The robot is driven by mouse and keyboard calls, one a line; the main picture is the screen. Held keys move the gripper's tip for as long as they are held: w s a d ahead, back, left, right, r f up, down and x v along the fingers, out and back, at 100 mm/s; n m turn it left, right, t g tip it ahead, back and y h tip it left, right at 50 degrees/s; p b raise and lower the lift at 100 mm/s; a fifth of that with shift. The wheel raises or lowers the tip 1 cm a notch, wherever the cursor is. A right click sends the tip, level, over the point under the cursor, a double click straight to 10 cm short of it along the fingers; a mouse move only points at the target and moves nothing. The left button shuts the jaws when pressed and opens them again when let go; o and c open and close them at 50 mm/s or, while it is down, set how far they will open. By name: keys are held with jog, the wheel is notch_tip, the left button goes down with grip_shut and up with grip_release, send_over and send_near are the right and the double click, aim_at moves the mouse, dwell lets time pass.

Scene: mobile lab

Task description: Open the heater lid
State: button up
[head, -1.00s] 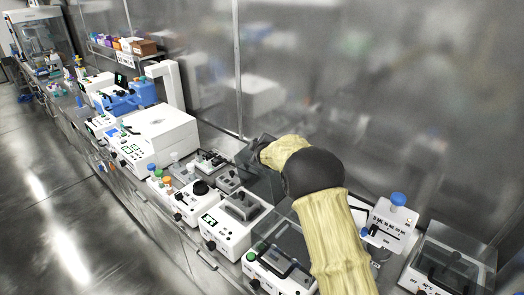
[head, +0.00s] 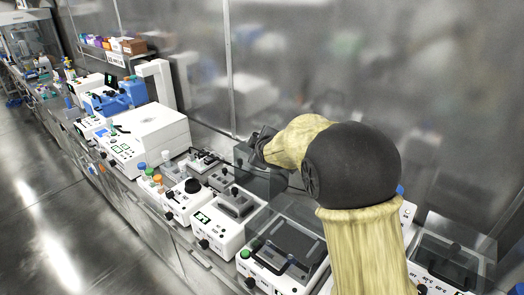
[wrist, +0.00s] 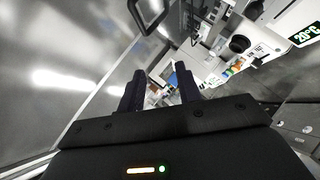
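My gripper (head: 262,147) is at the end of my bent arm, above the rear of the bench in the head view. In the wrist view my gripper (wrist: 160,85) has its two dark fingers apart with nothing between them. A white unit (head: 262,268) with a green knob, a dark tray and a dark handle (head: 268,256) stands low in the head view. Clear panels rise behind it. I cannot tell for certain whether it is the heater. A dark handle loop (wrist: 150,15) shows at the top of the wrist view, apart from the fingers. My arm hides part of the bench.
A white unit with a grey block (head: 236,202) and a large white machine (head: 150,138) stand along the bench to the left. Small coloured-cap bottles (head: 150,172) stand between. A clear-covered unit (head: 450,258) is at right. A glass wall backs the bench; the floor (head: 60,220) is clear.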

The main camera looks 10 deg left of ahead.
jog(key=shift+b+v, duration=0.45)
jog(key=shift+v, duration=1.7)
jog(key=shift+c, duration=0.2)
jog(key=shift+d+f, duration=0.1)
jog(key=shift+d, duration=0.05)
jog(key=c, duration=0.4)
jog(key=s+d+f+m, duration=0.1)
jog(key=d, duration=0.1)
jog(key=s+d+f+m+g+h, duration=0.1)
jog(key=d, duration=0.2)
jog(key=s+d+f+m+h, duration=0.1)
jog(key=s+d+f+m, duration=0.1)
jog(key=d, duration=0.1)
jog(key=shift+d+f+g, duration=0.1)
jog(key=shift+d+g, duration=0.1)
jog(key=shift+g, duration=0.2)
grip_shut()
jog(key=s+d+f+m+g+h, duration=0.1)
jog(key=s+d+f+m+g, duration=0.2)
jog(key=s+d+f+m, duration=0.2)
jog(key=s+d+f+m+g+h, duration=0.1)
jog(key=s+d+f+m+g, duration=0.3)
jog(key=s, duration=1.5)
jog(key=d+f+m, duration=0.1)
jog(key=d+m, duration=0.2)
jog(key=d, duration=0.4)
jog(key=shift+s+d+f+h, duration=0.35)
jog(key=shift+s+f+h, duration=0.05)
